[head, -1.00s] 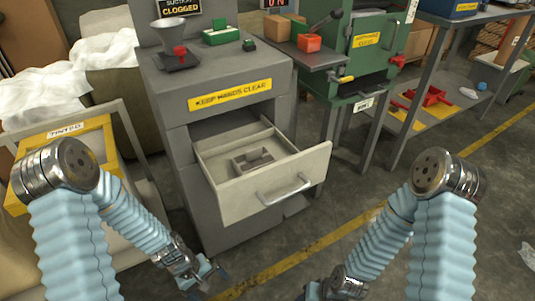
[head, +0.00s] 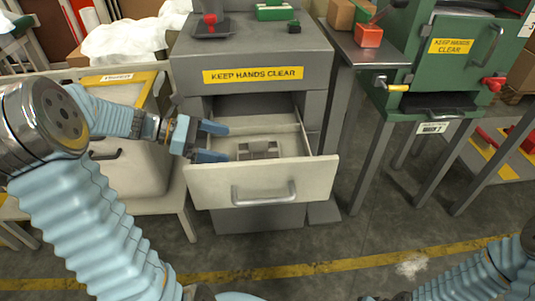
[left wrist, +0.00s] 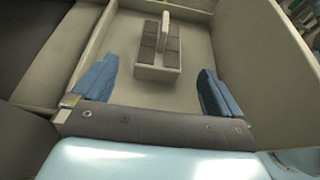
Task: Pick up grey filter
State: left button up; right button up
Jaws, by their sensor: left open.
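The grey filter (head: 259,150) lies in the open drawer (head: 262,183) of the grey cabinet. It is a small block with dark panels and a raised light bar along its middle. The left wrist view shows the filter (left wrist: 159,48) on the drawer floor, ahead of my gripper. My left gripper (head: 219,142) is open and empty at the drawer's left side; its blue fingers (left wrist: 152,88) point toward the filter with a gap between. My right gripper is not in view; only part of that arm shows at the lower right.
The drawer walls surround the filter, with the cabinet body (head: 250,55) above and behind. A yellow-edged cart (head: 130,165) stands close on the left. A green machine (head: 430,60) and a side shelf (head: 365,52) stand on the right.

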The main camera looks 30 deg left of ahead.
aim_at(248, 150)
pick_arm(q)
jog(key=x, duration=1)
jog(key=shift+w+d+f, duration=0.15)
jog(key=shift+d+f, duration=0.1)
jog(key=shift+d, duration=0.05)
jog(key=shift+c, duration=0.2)
jog(key=c, duration=1)
jog(key=shift+r, duration=0.1)
